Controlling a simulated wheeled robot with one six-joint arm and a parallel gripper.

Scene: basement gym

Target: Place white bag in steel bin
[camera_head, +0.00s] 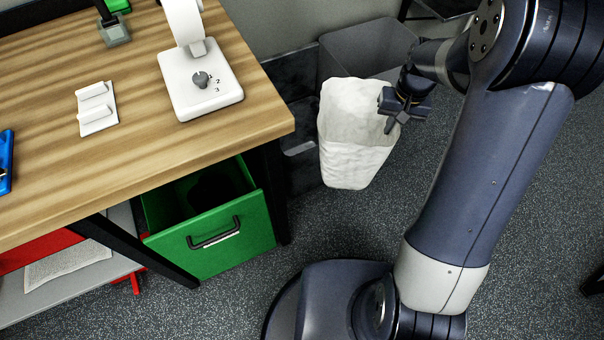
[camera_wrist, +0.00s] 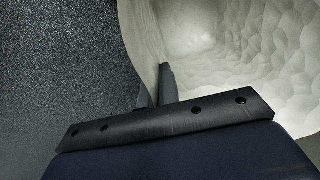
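The white bag (camera_head: 350,145) is upright and open at the top, with a crinkled surface. It is at the centre of the head view, right of the desk; I cannot tell if its base touches the floor. My gripper (camera_head: 391,124) is at the bag's right side and looks shut on its wall. In the wrist view, my fingers (camera_wrist: 158,92) pinch the bag's edge, and the pale inside of the bag (camera_wrist: 240,50) fills the right. A grey bin (camera_head: 395,45), likely the steel bin, stands right behind the bag, its lower part hidden by it.
A wooden desk (camera_head: 135,140) fills the left, with a white lamp base (camera_head: 205,90) on top. A green open drawer bin (camera_head: 215,235) sits below it. Dark drawers (camera_head: 292,80) stand behind the bag. Speckled carpet (camera_head: 320,225) is clear in front of the bag.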

